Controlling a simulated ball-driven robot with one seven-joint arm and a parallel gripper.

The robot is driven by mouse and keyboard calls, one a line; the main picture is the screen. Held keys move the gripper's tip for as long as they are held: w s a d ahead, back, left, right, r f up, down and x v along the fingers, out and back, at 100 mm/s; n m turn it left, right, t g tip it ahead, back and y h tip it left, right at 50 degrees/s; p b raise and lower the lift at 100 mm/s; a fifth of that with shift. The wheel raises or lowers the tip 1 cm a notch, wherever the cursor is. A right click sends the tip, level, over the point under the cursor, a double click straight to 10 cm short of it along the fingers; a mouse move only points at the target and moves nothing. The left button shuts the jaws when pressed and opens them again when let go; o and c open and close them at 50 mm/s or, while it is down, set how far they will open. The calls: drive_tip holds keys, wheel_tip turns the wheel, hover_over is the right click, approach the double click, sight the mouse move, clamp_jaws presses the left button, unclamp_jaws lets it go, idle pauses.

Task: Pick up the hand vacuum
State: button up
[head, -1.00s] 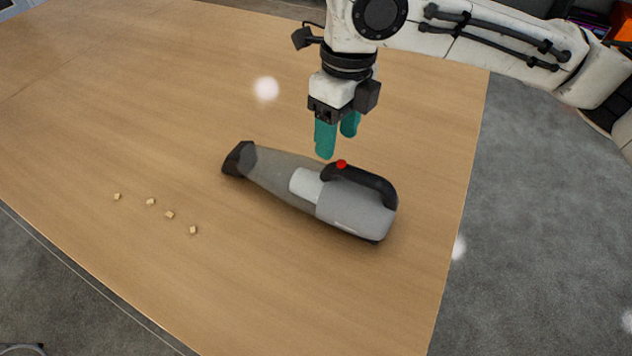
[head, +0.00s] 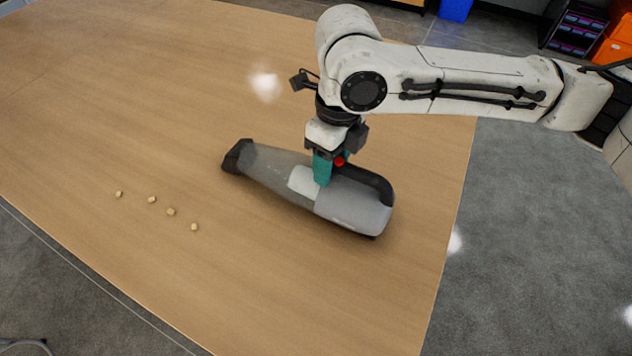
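The hand vacuum (head: 352,208) lies on the wooden table, with its grey body to the right and its dark nozzle to the upper left. Its black handle (head: 372,181) arches over the top, with a red button (head: 339,161) at the front end. My gripper (head: 333,171) points down at the front of the handle. One teal finger is on the near side and the other is mostly hidden behind. The red button shows between the fingers, which look apart. Contact with the handle cannot be made out.
Several small light cubes (head: 171,211) lie on the table (head: 150,110) left of the vacuum. The table's right edge is close to the vacuum's rear end. The far left of the table is clear. Orange bins (head: 613,50) and a blue bin (head: 455,9) stand beyond it.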

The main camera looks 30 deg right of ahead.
clamp_jaws()
drive_tip(key=shift+r, duration=0.1)
idle(1.0)
